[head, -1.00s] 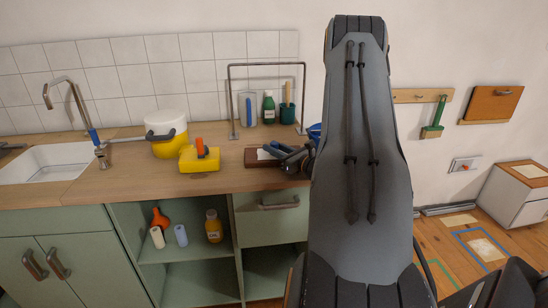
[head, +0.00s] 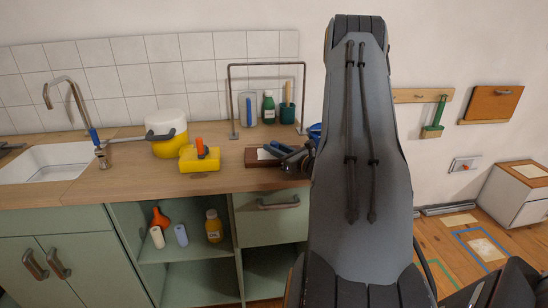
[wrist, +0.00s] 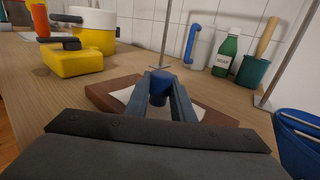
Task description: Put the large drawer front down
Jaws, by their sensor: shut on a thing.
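A brown panel (head: 495,103) with a dark handle, which looks like a drawer front, rests on a wooden ledge on the wall at the right of the head view. A green drawer front (head: 270,224) with a metal handle is in the cabinet below the counter. My gripper (wrist: 160,97) is over the counter, away from both. It is shut on a small blue knob-like thing (wrist: 159,80), above a brown block or tray (wrist: 101,92) with a white patch. Whether the blue thing touches the brown one is unclear. My arm hides part of the head view.
On the counter (head: 120,184) are a yellow block (head: 200,163), a yellow and white pot (head: 170,148), a green bottle (head: 268,108) and a green cup (head: 287,114). A metal frame (head: 267,65) stands behind the brown block. A blue container (wrist: 297,148) is close at the right.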

